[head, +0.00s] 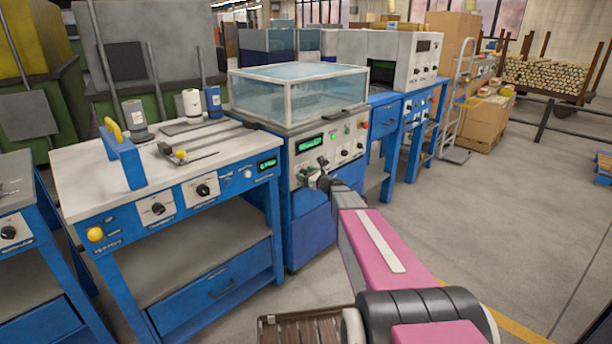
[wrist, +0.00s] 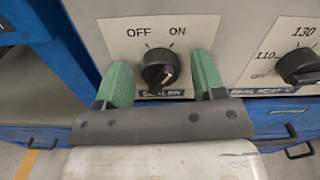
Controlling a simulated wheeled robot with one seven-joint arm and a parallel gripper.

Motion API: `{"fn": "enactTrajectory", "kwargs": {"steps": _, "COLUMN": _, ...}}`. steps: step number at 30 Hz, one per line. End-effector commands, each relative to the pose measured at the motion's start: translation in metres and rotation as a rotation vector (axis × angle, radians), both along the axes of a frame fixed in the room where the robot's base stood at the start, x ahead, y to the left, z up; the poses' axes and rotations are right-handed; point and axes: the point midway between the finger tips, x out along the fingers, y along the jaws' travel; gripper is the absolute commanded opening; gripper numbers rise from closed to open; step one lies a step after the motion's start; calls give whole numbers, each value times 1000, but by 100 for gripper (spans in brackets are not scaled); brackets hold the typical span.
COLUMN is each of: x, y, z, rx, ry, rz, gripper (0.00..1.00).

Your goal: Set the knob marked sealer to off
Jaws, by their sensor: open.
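In the wrist view a round black knob (wrist: 158,70) sits on a pale plate marked OFF at upper left and ON at upper right. The label below it is partly hidden and hard to read. The knob's grip bar looks slanted, but I cannot tell surely which mark it points to. My gripper (wrist: 161,62) is open, with one green finger on each side of the knob and a gap to both. In the head view my gripper (head: 309,175) is at the front panel of the blue machine with the clear cover (head: 297,93) and hides the knob.
Right of the knob is a second black knob (wrist: 298,66), on a plate with temperature numbers. A green display (head: 309,143) and small buttons are above on the panel. A blue workbench (head: 80,185) stands at left.

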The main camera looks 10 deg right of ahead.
Motion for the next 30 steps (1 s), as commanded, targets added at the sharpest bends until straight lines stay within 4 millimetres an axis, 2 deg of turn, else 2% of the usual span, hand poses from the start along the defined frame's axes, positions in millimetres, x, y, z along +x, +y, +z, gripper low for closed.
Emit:
{"fn": "enactTrajectory", "kwargs": {"steps": 2, "x": 0, "y": 0, "z": 0, "rx": 0, "ry": 0, "rz": 0, "gripper": 60}}
{"fn": "enactTrajectory", "kwargs": {"steps": 6, "x": 0, "y": 0, "z": 0, "rx": 0, "ry": 0, "rz": 0, "gripper": 14}}
{"fn": "enactTrajectory", "kwargs": {"steps": 19, "x": 0, "y": 0, "z": 0, "rx": -48, "ry": -35, "rz": 1, "gripper": 14}}
{"fn": "enactTrajectory", "kwargs": {"steps": 30, "x": -1, "y": 0, "z": 0, "rx": -271, "ry": -198, "rz": 1, "gripper": 14}}
